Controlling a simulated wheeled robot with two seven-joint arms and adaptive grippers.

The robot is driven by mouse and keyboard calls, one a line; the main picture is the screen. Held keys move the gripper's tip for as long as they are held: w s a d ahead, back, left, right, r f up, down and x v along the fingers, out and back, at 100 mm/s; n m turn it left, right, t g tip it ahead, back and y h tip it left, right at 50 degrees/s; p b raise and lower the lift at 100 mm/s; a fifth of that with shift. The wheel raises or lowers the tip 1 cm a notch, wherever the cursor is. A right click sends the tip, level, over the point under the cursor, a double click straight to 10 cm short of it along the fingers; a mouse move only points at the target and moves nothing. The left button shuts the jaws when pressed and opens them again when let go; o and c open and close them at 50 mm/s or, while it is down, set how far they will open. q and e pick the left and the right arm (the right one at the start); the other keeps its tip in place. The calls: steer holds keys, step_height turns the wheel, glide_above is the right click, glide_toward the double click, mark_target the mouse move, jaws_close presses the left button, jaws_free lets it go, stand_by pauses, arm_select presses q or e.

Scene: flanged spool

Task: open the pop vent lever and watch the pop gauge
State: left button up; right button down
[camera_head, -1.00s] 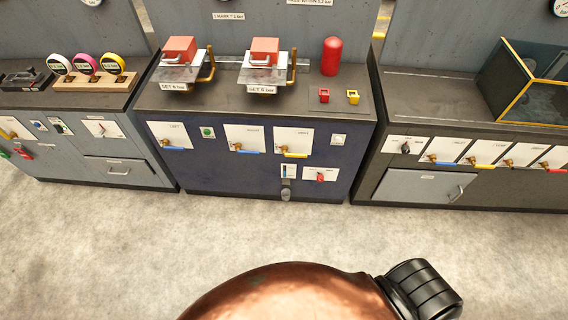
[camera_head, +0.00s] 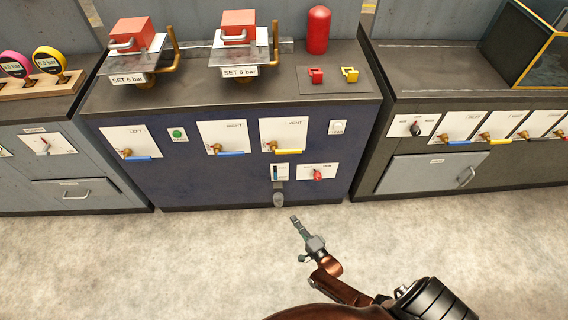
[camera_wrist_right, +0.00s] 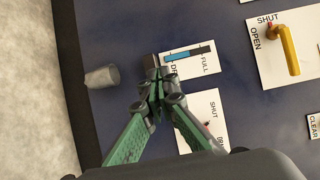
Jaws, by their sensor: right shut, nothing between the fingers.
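The yellow vent lever (camera_head: 288,151) is on a white plate marked VENT, on the blue cabinet's front, and points right in the head view. In the right wrist view the yellow lever (camera_wrist_right: 289,52) is at the upper right, beside the words OPEN and SHUT. My right gripper (camera_head: 294,219) is in front of the cabinet, low and apart from the lever. In the wrist view its fingertips (camera_wrist_right: 155,76) are together and empty, overlapping the small level plate (camera_wrist_right: 190,58). I cannot pick out the pop gauge. My left gripper is not in view.
A red knob (camera_head: 318,175) and a grey cup (camera_head: 279,199) are below the lever. Blue levers (camera_head: 230,153) are to its left, and a CLEAR button (camera_head: 337,127) to its right. Two red blocks (camera_head: 239,26) stand on top. The floor in front is clear.

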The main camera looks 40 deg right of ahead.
arm_select(q)
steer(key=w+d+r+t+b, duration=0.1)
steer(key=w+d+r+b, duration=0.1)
steer(key=b, duration=0.4)
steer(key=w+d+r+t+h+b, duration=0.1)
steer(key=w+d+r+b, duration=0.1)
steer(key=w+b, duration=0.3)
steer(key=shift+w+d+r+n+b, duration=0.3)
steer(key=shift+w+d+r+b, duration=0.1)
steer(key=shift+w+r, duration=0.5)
arm_select(e)
steer(key=w+d+r+m+t+h, duration=0.2)
steer(key=w+r+m+h, duration=0.2)
steer(key=m, duration=0.8)
steer(key=w+d+r+m+t+h, duration=0.3)
steer(key=w+r+m+h, duration=0.1)
steer(key=r+m+h, duration=0.3)
steer(key=m+h, duration=0.2)
steer(key=m, duration=0.2)
steer(key=shift+w+r+m+h, duration=0.2)
steer(key=shift+r+m+h, duration=0.2)
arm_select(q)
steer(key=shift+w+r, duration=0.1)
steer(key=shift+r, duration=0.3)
arm_select(e)
steer(key=s+a+r+x, duration=0.1)
steer(key=r+x, duration=0.1)
steer(key=x, duration=1)
steer(key=shift+r, duration=0.4)
